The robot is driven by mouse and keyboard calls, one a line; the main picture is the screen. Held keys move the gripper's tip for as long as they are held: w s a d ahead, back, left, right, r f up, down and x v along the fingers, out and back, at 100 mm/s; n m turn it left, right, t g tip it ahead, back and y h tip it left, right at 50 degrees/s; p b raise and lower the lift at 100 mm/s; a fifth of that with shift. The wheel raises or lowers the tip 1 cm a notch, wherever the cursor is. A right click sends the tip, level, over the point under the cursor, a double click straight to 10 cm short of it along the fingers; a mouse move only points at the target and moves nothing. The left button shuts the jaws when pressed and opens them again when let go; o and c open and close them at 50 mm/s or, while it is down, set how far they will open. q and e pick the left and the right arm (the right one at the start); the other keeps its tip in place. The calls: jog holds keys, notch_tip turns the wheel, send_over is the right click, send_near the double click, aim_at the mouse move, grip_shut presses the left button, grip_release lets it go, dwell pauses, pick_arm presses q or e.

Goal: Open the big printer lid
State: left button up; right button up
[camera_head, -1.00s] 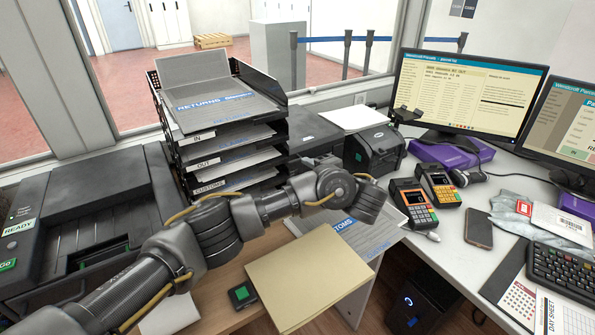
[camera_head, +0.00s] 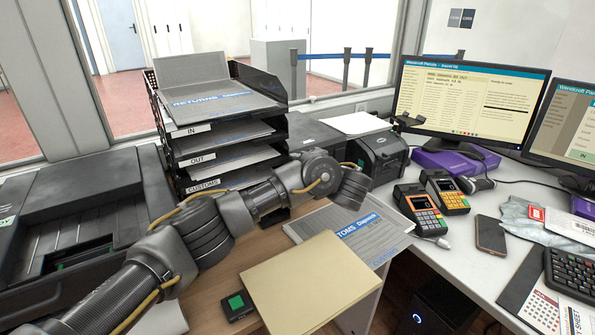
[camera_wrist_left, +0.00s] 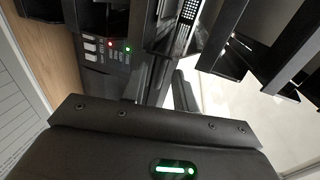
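A large black printer-like machine (camera_head: 75,185) stands at the left of the head view. It has a flat top and a recessed front slot; its top looks shut. A smaller black printer (camera_head: 382,155) stands right of the paper trays, also closed. My left arm reaches across from the lower left; its wrist end is in front of the trays, and its gripper fingers are hidden there. In the left wrist view, my gripper's dark body with a green light fills the bottom; dark finger-like parts (camera_wrist_left: 172,85) lie beyond it, their opening unclear. My right gripper is out of view.
A stacked tray rack (camera_head: 215,125) with papers stands behind my left arm. A folder (camera_head: 310,283) and papers lie on the desk in front. Card terminals (camera_head: 420,208), a phone (camera_head: 490,234) and a monitor (camera_head: 465,100) occupy the right. Indicator lights (camera_wrist_left: 118,50) show in the wrist view.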

pick_arm(q)
jog(key=shift+w+a, duration=0.15)
jog(key=shift+w, duration=0.1)
grip_shut()
dwell(0.3)
